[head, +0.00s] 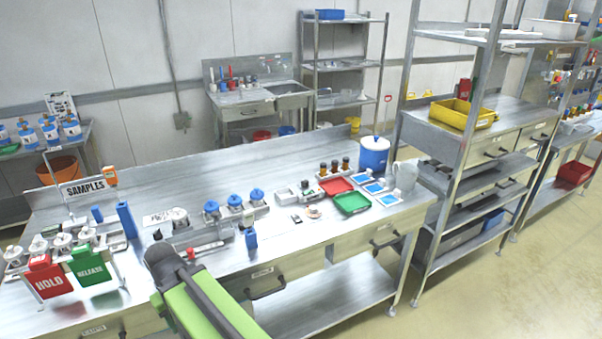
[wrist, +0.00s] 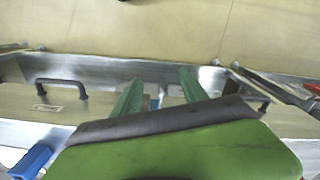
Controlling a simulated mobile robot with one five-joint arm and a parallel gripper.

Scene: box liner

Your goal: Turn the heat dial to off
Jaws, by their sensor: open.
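I cannot clearly make out a heat dial in either view. A small white device (head: 180,217) stands on the steel workbench (head: 135,186). A small dark knob-like thing (head: 157,235) is in front of it, too small to identify. My arm reaches over the bench's front edge in the head view, close to that dark thing, and hides part of the bench. In the wrist view, my gripper (wrist: 158,84) has its two green fingers apart with nothing held between them. The bench's front and floor show beyond them.
HOLD (head: 48,278) and RELEASE (head: 92,266) signs stand at left. Blue-capped jars (head: 235,203), a red tray (head: 336,186), a green tray (head: 352,202) and a blue tub (head: 374,155) stand farther right. A drawer handle (wrist: 62,88) sticks out. The bench's back strip is clear.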

